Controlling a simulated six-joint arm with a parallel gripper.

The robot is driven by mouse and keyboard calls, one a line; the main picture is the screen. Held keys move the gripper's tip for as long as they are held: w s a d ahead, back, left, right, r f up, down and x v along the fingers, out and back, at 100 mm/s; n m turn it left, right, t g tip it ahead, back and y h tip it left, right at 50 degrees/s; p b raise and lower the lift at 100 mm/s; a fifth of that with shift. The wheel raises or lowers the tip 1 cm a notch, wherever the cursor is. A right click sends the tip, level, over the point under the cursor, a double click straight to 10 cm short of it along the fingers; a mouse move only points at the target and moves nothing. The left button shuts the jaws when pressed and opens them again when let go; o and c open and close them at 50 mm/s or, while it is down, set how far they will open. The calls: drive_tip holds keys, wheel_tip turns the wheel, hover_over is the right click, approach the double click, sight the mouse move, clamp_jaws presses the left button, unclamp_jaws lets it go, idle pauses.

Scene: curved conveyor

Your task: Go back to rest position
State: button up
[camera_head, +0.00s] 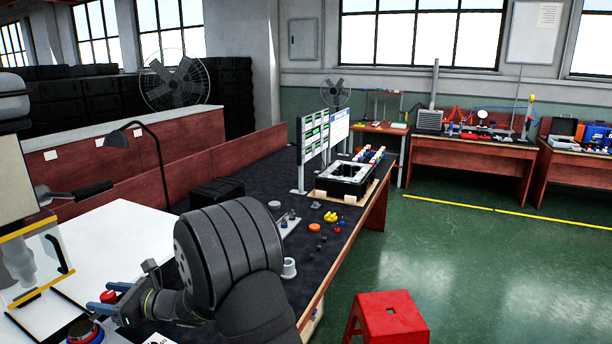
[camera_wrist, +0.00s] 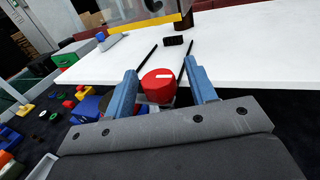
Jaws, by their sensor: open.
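My gripper (camera_head: 98,302) is at the lower left of the head view, by the near edge of the white table. Its two blue fingers point left and are apart. In the wrist view my gripper (camera_wrist: 160,68) shows both fingers spread, with a red round knob (camera_wrist: 158,84) with a white mark showing between them. I see gaps at the sides of the knob, and cannot tell how far beyond the fingers it sits. Red also shows beside the fingertips in the head view. My forearm hides part of the dark bench.
The white table (camera_head: 120,232) carries a clear-walled machine with yellow edges (camera_head: 38,268) at left. A black lamp (camera_head: 150,150) stands behind. Small parts and a black tray (camera_head: 345,182) lie on the dark bench. A red stool (camera_head: 388,318) stands on the open green floor.

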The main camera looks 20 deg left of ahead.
drive_tip(key=shift+w+d+g, duration=0.1)
drive_tip(key=shift+d+g, duration=0.2)
drive_tip(key=v, duration=1.7)
drive_tip(key=s+m+t+y, duration=0.1)
drive_tip(key=s+m+t, duration=0.2)
drive_tip(key=s+t, duration=0.3)
drive_tip(key=shift+s+d+r+m, duration=0.15)
drive_tip(key=shift+s+d+m, duration=0.05)
drive_tip(key=shift+d+m, duration=0.25)
drive_tip(key=shift+c, duration=0.2)
idle(0.3)
